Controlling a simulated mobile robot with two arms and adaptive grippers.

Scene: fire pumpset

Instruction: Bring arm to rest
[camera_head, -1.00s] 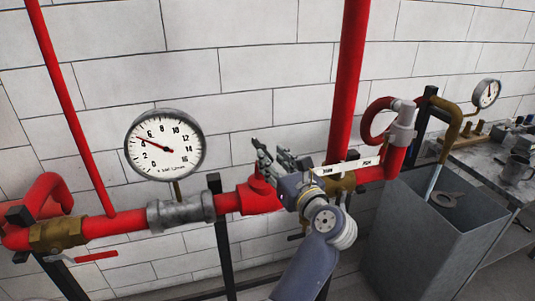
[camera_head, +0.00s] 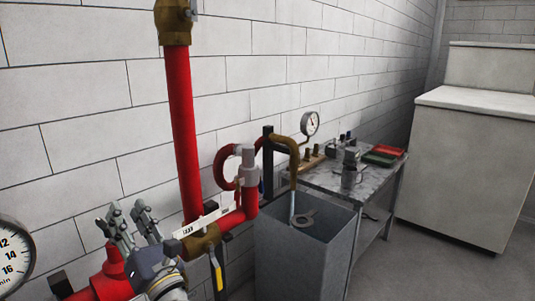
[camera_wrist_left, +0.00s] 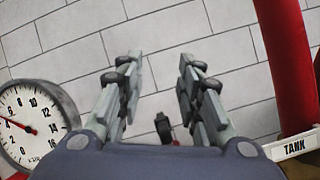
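My left gripper (camera_head: 130,226) shows at the lower left of the head view, raised in front of the red pipework and the white block wall. In the left wrist view its two fingers (camera_wrist_left: 157,90) stand apart with nothing between them, only wall and a small dark part behind. The dial gauge (camera_wrist_left: 38,122) is left of the fingers in the wrist view and is cut off at the left edge of the head view (camera_head: 12,258). A white label reading TANK (camera_wrist_left: 295,146) is at the right. My right gripper is not in view.
A red vertical pipe (camera_head: 183,130) rises beside the gripper. A grey open tank (camera_head: 290,255) stands right of the pipes. Behind it are a workbench (camera_head: 335,182) with tools and a second gauge (camera_head: 310,124). A white cabinet (camera_head: 465,165) stands far right, with clear floor before it.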

